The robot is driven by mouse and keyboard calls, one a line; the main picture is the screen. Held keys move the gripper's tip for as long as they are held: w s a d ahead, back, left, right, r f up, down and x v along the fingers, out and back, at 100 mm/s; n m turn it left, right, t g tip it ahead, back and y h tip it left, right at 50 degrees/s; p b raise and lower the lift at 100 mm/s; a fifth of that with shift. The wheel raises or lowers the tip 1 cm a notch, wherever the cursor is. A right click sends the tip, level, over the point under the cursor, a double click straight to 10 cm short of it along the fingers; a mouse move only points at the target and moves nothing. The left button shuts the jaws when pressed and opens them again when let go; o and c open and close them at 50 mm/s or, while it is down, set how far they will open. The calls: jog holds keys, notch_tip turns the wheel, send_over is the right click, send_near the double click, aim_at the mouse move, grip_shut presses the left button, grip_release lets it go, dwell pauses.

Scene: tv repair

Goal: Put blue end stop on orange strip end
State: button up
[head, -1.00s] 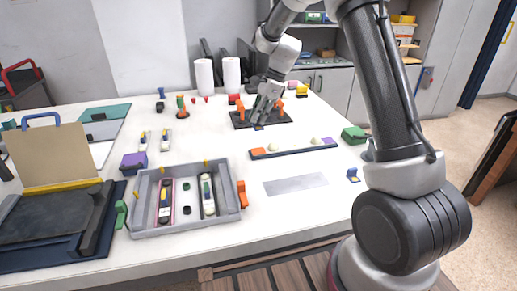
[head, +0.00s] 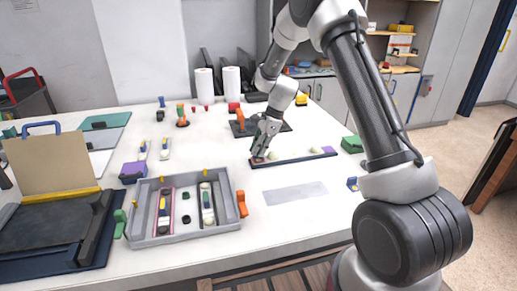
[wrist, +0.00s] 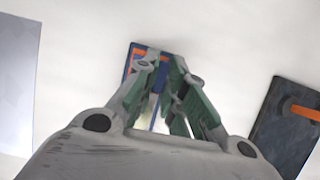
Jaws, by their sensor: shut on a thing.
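The dark strip (head: 293,160) lies on the white table, with a purple right end (head: 330,150) and an orange left end (wrist: 137,50). In the head view my gripper (head: 258,159) is down at the orange end and mostly covers it. In the wrist view my gripper's fingertips (wrist: 157,62) are close together over that end, shut on a small blue piece (wrist: 144,62) that looks like the blue end stop. The fingers hide most of it. I cannot tell whether it is seated on the strip.
A grey metal plate (head: 296,193) lies in front of the strip, and a black fixture with orange parts (head: 240,127) stands behind it. A grey tray (head: 232,218) is to the left. A small blue and yellow piece (head: 352,184) and a green block (head: 352,144) lie to the right.

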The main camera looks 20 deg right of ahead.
jog(key=o, duration=0.7)
jog(key=s+d+r+n, duration=0.2)
jog(key=s+d+r, duration=0.1)
jog(key=r, duration=0.7)
jog(key=s+d+r+n, duration=0.2)
jog(key=s+d+r, duration=0.2)
jog(key=r, duration=0.5)
jog(key=s+d+r+n+t+h, duration=0.1)
jog(key=s+n, duration=0.3)
jog(key=s, duration=0.6)
jog(key=s+d+r+n+t+h, duration=0.2)
jog(key=s+d+r+n, duration=0.1)
jog(key=s, duration=0.7)
jog(key=s+d+r+n+t+h, duration=0.1)
jog(key=s+d+r+n, duration=0.2)
jog(key=s+n, duration=0.4)
jog(key=shift+s+d, duration=0.45)
jog(key=shift+s, duration=1.05)
